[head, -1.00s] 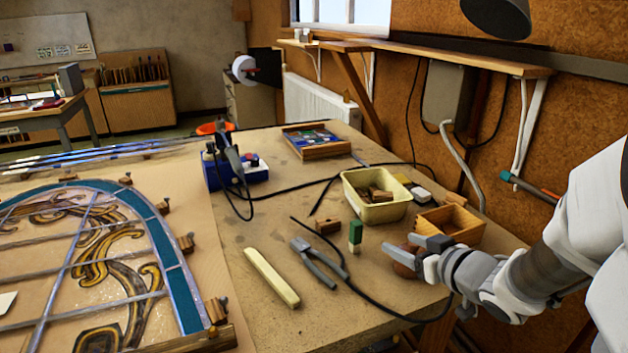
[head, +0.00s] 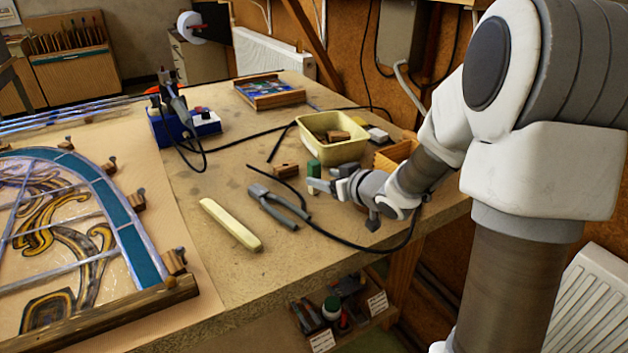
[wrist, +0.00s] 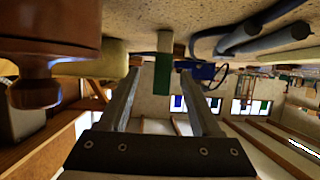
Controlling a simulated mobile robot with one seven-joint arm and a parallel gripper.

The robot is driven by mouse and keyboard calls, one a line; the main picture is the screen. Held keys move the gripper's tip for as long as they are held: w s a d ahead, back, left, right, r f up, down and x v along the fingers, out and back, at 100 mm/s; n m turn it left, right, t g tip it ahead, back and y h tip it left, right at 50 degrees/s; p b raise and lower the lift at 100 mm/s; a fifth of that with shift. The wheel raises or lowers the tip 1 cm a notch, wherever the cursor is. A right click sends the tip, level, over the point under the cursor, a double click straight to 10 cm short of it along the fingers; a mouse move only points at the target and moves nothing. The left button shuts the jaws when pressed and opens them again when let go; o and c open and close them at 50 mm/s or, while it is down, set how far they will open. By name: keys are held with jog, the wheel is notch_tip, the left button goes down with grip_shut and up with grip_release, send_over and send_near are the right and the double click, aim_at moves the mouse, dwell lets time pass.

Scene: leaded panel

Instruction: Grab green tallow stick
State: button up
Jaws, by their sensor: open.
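The green tallow stick (head: 314,170) stands upright on the bench, green at the top and pale at the bottom. In the head view my gripper (head: 328,182) is low over the bench, beside it on the right, and partly covers its lower part. In the wrist view, where the bench appears at the top, the stick (wrist: 162,80) shows ahead, between the two fingers of my gripper (wrist: 160,100). The fingers are apart with nothing held. Whether the stick is within their reach I cannot tell.
Pliers (head: 278,205) and a wooden block (head: 286,170) lie left of the stick. A cream bar (head: 231,224) lies farther left. A yellow tub (head: 345,151) and a wooden box (head: 393,155) stand behind. A brown rounded object (wrist: 40,60) is close at left in the wrist view. A black cable crosses the bench.

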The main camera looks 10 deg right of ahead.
aim_at(317, 176)
jog(key=b+x, duration=0.1)
jog(key=x, duration=0.3)
jog(key=shift+w+a, duration=0.3)
jog(key=shift+a, duration=0.05)
grip_shut()
